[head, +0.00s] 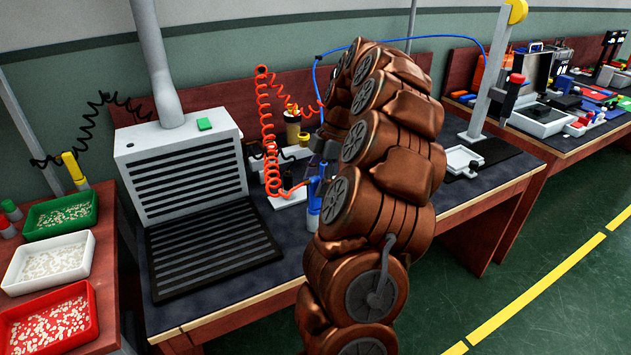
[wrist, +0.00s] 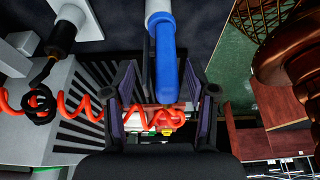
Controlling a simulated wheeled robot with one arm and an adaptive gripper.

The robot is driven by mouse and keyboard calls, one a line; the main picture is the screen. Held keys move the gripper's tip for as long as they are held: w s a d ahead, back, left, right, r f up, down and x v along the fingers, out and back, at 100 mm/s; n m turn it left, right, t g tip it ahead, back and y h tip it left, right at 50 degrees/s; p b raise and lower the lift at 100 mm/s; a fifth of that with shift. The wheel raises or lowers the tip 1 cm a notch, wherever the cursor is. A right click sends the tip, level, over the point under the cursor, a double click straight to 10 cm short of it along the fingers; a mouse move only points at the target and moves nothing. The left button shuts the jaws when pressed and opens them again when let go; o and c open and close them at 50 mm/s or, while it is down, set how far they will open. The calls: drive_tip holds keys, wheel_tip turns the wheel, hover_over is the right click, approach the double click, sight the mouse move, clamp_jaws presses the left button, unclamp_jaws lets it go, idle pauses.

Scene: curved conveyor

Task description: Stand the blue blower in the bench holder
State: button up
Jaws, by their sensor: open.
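The blue blower (wrist: 166,75) is a blue, bent tube with a pale grey end; in the wrist view it lies between the two spread fingers of my gripper (wrist: 162,84). My gripper is open, and I cannot tell whether either finger touches the blower. In the head view a blue upright part (head: 314,198) shows at the bench, just left of my arm, which hides much of this spot. A white base plate (head: 288,198) is beside it on the bench. I cannot make out the bench holder clearly.
A red coiled hose (head: 270,135) hangs left of my arm and crosses below the fingers in the wrist view (wrist: 90,108). A grey slatted extraction box (head: 185,165) stands at left.

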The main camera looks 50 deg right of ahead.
drive_tip(key=shift+v, duration=3.7)
